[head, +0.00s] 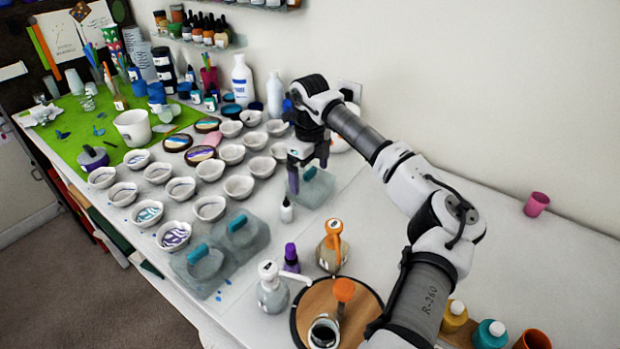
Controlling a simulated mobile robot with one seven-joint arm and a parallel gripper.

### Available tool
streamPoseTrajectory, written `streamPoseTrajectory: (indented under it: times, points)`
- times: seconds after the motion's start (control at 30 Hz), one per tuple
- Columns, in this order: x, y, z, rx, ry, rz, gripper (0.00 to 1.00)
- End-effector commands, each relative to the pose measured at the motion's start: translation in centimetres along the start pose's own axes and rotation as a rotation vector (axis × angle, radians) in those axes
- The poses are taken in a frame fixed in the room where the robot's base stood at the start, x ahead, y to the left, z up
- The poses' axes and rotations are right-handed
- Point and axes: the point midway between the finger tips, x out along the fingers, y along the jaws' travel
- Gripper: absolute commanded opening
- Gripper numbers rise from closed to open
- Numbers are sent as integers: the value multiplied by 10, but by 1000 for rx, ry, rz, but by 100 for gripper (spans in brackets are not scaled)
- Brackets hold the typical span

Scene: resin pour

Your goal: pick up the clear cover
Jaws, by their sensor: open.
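Three clear covers rest on the white table. One clear cover (318,190) lies below my gripper, with a small teal handle partly hidden by a finger. A second clear cover (250,236) and a third clear cover (203,274), each with a teal handle, sit toward the front left. My gripper (308,172) is open and points down over the first cover's handle. I cannot tell whether its fingers touch the handle.
Several white bowls (209,208) stand in rows left of the covers. A small white dropper bottle (286,211) stands just in front of my gripper. An orange-topped bottle (332,250) and a round wooden board (312,300) are nearer.

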Motion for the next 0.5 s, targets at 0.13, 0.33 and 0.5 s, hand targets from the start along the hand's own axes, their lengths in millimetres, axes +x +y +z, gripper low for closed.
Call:
streamPoseTrajectory:
  times: [0.13, 0.33, 0.5]
  points:
    - [1, 0, 0, 0, 0, -1, 100]
    - [0, 0, 0, 0, 0, 0, 79]
    - [0, 0, 0, 0, 0, 0, 66]
